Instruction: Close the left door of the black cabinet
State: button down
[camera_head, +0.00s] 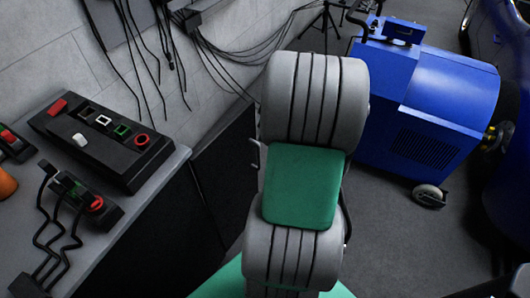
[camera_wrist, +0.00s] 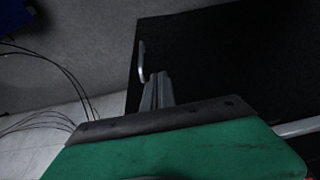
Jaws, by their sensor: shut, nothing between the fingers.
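The black cabinet (camera_head: 150,245) stands under a grey worktop at the left in the head view. One black door (camera_head: 228,165) stands open, angled out from the cabinet, with a silver handle (camera_head: 254,154) near its outer edge. In the wrist view a black door panel (camera_wrist: 230,60) fills the upper right, with a silver bar handle (camera_wrist: 142,62) at its left edge. My gripper (camera_wrist: 158,78) is shut and empty, its tips just right of and below the handle in the picture. I cannot tell whether they touch the door. My arm hides the gripper in the head view.
Control boxes (camera_head: 105,140) with buttons lie on the grey worktop (camera_head: 90,250). Cables (camera_head: 215,60) hang along the wall. A blue wheeled machine (camera_head: 430,100) stands at the right. Grey floor (camera_head: 390,235) is clear between my arm and the machine's wheel.

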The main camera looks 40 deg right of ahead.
jog(key=s+d+f, duration=0.4)
jog(key=d+f, duration=0.1)
jog(key=d, duration=0.2)
jog(key=w+a+f, duration=0.3)
jog(key=w+f, duration=0.4)
jog(key=f, duration=0.1)
jog(key=shift+w+f+n+t, duration=0.15)
jog(key=shift+f+n+t, duration=0.1)
jog(key=shift+n+t, duration=0.15)
